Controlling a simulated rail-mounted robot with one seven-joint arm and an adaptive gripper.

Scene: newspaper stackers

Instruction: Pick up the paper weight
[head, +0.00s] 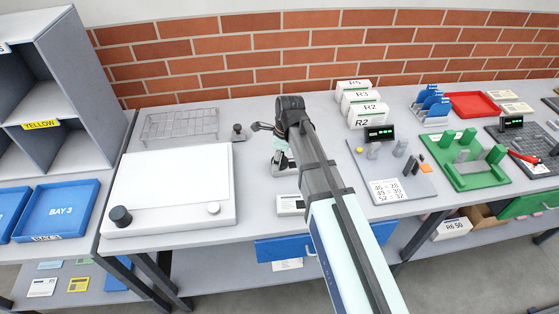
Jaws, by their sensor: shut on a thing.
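My arm reaches from the lower right up to a dark joint near the middle of the head view. My gripper (283,163) is low over the bench behind the arm, and its fingers are mostly hidden. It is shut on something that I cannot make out. A small dark piece with a knob (238,132) stands to the left of my gripper, apart from it; I cannot tell whether it is the paper weight.
A wire rack (180,124) stands behind the board. A small white device (290,206) is at the bench's front edge. To the right are white boxes (361,97), a grey station (405,185) and a green fixture (468,178). A brick wall closes the back.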

